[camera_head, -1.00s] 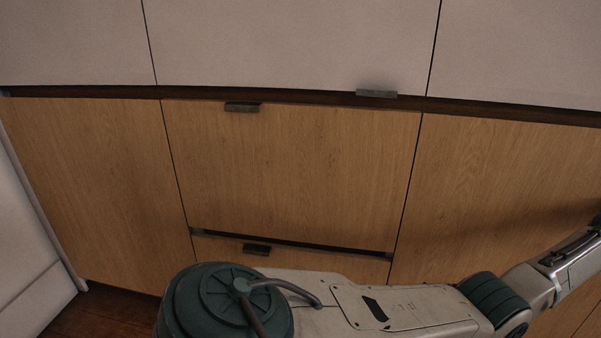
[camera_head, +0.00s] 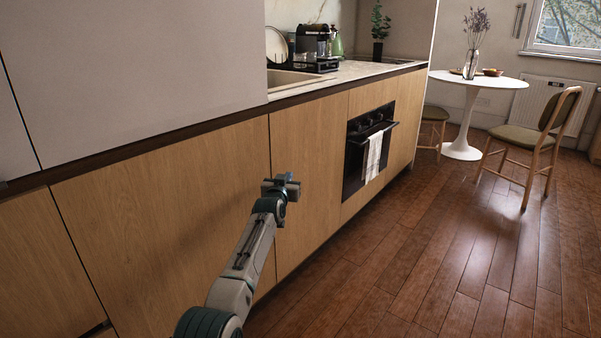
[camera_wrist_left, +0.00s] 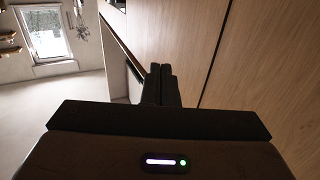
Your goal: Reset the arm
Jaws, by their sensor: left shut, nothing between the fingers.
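My left gripper (camera_head: 288,181) is at the end of my left arm, which reaches up from the bottom of the head view. It is in front of the wooden lower cabinets (camera_head: 170,215) and apart from the oven. In the left wrist view its two dark fingers (camera_wrist_left: 160,72) are together, with nothing between them. The cabinet fronts run along the right of that view, close to the fingers. My right gripper is in neither view.
A black oven (camera_head: 358,155) with a white towel (camera_head: 373,158) is built into the cabinet row. Beyond stand a round white table (camera_head: 455,80) and a wooden chair (camera_head: 540,140). The wooden floor (camera_head: 420,250) at right is clear.

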